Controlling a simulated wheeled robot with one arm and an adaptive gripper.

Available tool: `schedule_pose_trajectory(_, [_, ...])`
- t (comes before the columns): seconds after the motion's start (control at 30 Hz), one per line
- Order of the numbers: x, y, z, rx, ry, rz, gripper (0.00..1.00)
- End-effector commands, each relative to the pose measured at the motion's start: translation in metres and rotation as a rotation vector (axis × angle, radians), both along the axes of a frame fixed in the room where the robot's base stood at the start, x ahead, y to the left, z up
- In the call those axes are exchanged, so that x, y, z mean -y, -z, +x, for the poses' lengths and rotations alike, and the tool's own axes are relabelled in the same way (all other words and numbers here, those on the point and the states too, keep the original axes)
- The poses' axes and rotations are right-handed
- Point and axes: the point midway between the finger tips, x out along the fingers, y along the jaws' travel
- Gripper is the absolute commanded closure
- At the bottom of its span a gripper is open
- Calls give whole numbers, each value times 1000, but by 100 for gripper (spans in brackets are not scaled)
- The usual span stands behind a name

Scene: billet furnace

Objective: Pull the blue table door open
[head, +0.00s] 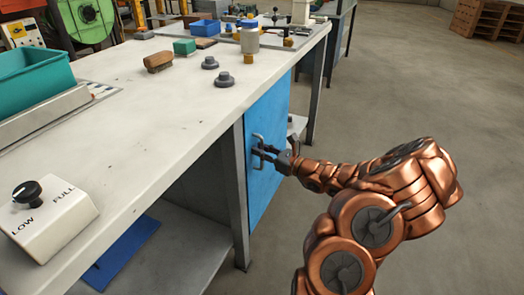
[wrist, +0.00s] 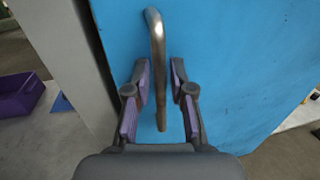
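The blue table door (head: 267,140) is under the white table, between grey legs, and looks closed. It fills most of the wrist view (wrist: 235,60). Its metal handle (wrist: 157,45) is a bent bar on the door; it also shows in the head view (head: 257,145). My gripper (wrist: 161,75) is open, with its two purple-padded fingers on either side of the lower part of the handle. Gaps show between the pads and the bar. In the head view my gripper (head: 266,152) is at the door's handle, partly hidden by its own fingers.
A grey leg (wrist: 65,60) stands left of the door. The floor to the right (head: 400,90) is clear.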

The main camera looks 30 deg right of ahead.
Motion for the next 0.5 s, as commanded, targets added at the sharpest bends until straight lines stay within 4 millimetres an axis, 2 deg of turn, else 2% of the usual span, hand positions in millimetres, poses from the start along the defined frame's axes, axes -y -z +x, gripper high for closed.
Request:
schedule_pose_trajectory(0.13, [0, 0, 0, 0, 0, 0, 78])
schedule_pose_trajectory(0.33, [0, 0, 0, 0, 0, 0, 99])
schedule_pose_trajectory(0.5, [0, 0, 0, 0, 0, 0, 100])
